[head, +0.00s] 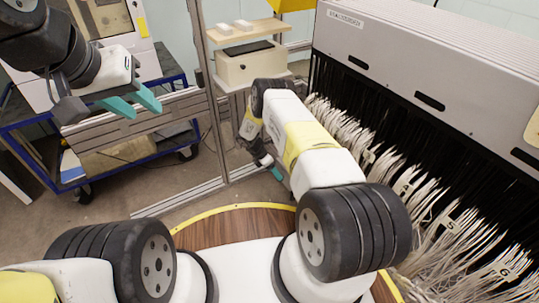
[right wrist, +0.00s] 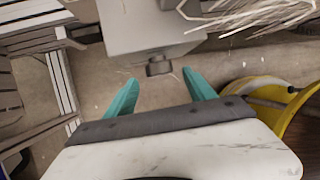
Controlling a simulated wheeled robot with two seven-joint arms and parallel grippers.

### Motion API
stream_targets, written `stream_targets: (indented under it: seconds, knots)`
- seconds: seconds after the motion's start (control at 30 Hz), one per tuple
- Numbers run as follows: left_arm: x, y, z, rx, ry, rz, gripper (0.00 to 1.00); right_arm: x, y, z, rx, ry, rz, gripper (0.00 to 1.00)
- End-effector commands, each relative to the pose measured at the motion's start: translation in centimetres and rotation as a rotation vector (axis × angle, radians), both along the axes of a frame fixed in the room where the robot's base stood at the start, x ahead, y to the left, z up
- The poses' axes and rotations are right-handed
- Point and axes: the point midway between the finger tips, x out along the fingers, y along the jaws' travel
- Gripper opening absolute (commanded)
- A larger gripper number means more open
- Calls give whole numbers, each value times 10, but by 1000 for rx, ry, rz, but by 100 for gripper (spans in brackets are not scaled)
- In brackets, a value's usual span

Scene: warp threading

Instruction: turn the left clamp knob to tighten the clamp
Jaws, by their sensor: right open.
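In the right wrist view a dark knob (right wrist: 158,66) sticks out from the near side of a grey block (right wrist: 148,25), which looks like the clamp. My right gripper (right wrist: 160,77) is open, with one teal finger on each side of the knob's line. The knob appears just beyond the fingertips, and I see no contact. In the head view the knob and clamp cannot be made out, and my right arm covers much of that area. My left gripper (head: 148,108) is open and empty at the upper left, well away from the clamp.
A grey machine with pale threads (head: 400,185) fills the right side. A metal frame post (head: 208,90) and a beige box (head: 248,66) stand at the back. A blue cart (head: 60,185) is at the left. Bare floor shows between them.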

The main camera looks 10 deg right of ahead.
Motion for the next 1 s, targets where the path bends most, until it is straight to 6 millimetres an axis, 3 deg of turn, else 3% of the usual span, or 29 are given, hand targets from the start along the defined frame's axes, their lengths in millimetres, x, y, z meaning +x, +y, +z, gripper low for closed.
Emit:
stream_targets:
  seconds: [0.23, 0.6, 0.9, 1.0]
  knots:
    - [0, 0, 0, 0, 0, 0, 36, -1, -14, -31, 1, 0, -1, 63]
    - [0, 0, 0, 0, 0, 0, 36, -1, -17, -36, 0, -1, -1, 63]
    - [0, 0, 0, 0, 0, 0, 36, -1, -16, -36, 1, -1, -1, 4]
    - [0, 0, 0, 0, 0, 0, 36, -1, -16, -36, 2, -3, -1, 1]
